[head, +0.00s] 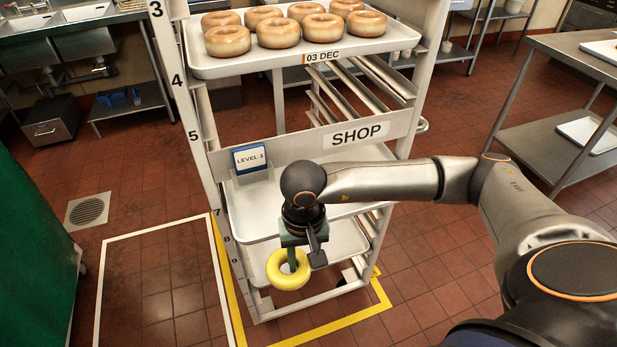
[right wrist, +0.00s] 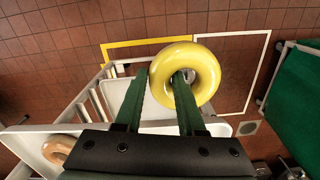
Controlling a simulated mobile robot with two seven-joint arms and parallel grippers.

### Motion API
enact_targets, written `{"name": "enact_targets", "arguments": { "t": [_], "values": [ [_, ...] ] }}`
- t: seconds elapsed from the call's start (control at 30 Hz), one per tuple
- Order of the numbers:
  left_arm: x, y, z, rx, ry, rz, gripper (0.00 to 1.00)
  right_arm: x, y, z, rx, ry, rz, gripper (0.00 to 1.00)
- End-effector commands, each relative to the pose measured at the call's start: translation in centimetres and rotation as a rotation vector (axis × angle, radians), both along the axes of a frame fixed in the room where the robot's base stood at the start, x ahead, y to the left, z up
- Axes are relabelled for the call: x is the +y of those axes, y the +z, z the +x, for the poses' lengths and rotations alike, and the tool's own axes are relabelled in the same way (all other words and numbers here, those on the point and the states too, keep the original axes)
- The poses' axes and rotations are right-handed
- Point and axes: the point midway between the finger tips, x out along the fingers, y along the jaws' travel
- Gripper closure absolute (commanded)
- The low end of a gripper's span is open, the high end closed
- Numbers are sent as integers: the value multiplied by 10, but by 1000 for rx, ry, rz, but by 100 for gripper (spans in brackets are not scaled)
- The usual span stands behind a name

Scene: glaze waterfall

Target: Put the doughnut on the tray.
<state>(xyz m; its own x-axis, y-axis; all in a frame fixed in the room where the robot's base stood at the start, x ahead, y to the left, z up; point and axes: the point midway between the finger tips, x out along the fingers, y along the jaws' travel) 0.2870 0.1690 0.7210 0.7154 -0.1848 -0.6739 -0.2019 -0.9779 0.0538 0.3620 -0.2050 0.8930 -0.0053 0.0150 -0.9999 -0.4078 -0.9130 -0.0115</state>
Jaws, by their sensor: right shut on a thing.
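A yellow glazed doughnut (head: 290,281) hangs from my right gripper (head: 291,262), in front of the rack's lower part. In the right wrist view, one green finger passes through the hole of the doughnut (right wrist: 207,72) and the other finger is outside the ring; the right gripper (right wrist: 160,82) is shut on it. An empty white tray (head: 254,200) with a "LEVEL 3" sign (head: 251,157) sits on the rack behind and above the doughnut, partly hidden by my arm. Another white tray (head: 345,241) is lower, behind the doughnut. My left gripper is not in view.
The upper tray (head: 250,67), labelled "03 DEC", holds several browned doughnuts (head: 278,33). The rack's white upright (head: 190,110) and "SHOP" panel (head: 300,139) flank the trays. Floor to the left, inside white lines, is clear. A steel table (head: 560,60) stands right.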

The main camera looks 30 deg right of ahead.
Motion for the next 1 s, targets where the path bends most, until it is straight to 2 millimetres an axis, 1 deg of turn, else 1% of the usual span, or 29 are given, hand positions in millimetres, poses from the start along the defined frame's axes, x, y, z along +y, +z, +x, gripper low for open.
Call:
{"name": "enact_targets", "arguments": {
  "t": [0.03, 0.4, 0.5, 0.6, 0.7, 0.83, 0.93, 1.0],
  "values": [
    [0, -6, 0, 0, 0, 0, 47, -3, 0, -4, 1, -104, 1, 100],
    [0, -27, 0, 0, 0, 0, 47, -22, 22, -37, 13, -887, -1, 100],
    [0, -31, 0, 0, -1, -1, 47, -27, 27, -46, 12, -1071, -6, 100],
    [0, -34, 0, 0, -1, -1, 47, -30, 31, -53, 10, -1217, -10, 100],
    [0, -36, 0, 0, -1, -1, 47, -33, 34, -58, 6, -1320, -13, 100],
    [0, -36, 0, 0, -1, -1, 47, -34, 36, -59, 5, -1388, -16, 100],
    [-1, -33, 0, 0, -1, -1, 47, -37, 38, -48, 5, -1406, -16, 100],
    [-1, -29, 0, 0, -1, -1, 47, -40, 39, -35, 5, -1408, -15, 100]
  ]
}}
